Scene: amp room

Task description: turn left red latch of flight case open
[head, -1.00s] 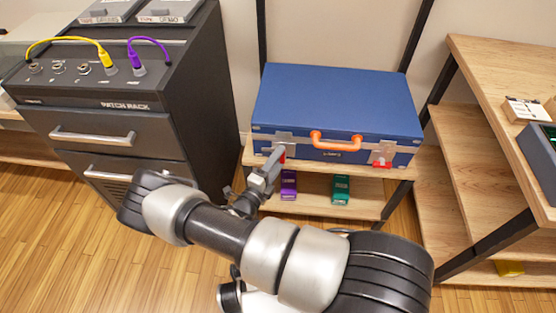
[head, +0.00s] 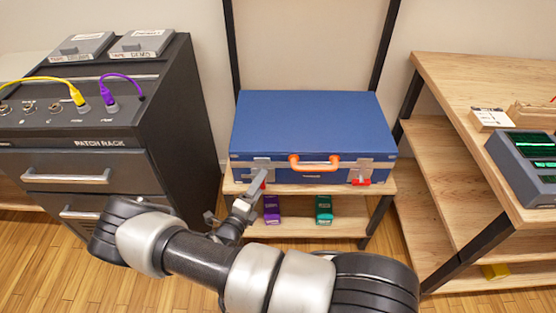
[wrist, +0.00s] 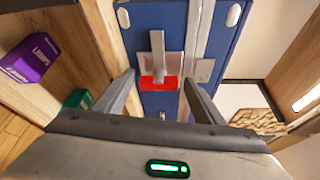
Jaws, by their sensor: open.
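The blue flight case (head: 313,125) lies closed on a wooden shelf, with an orange handle (head: 314,163) on its front. Its left red latch (head: 263,184) is partly hidden by my gripper in the head view. In the wrist view the red latch (wrist: 158,83) sits on a grey metal plate, below a grey bar. My gripper (head: 258,180) is at the case's front left. In the wrist view its fingers (wrist: 159,80) are open, one on each side of the red latch; contact cannot be told. The right red latch (head: 361,182) is in plain view.
A purple box (head: 272,209) and a green box (head: 324,209) stand on the lower shelf. The dark patch rack (head: 100,150) with cables is on the left. A wooden bench (head: 480,80) is on the right. Black shelf posts rise behind the case.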

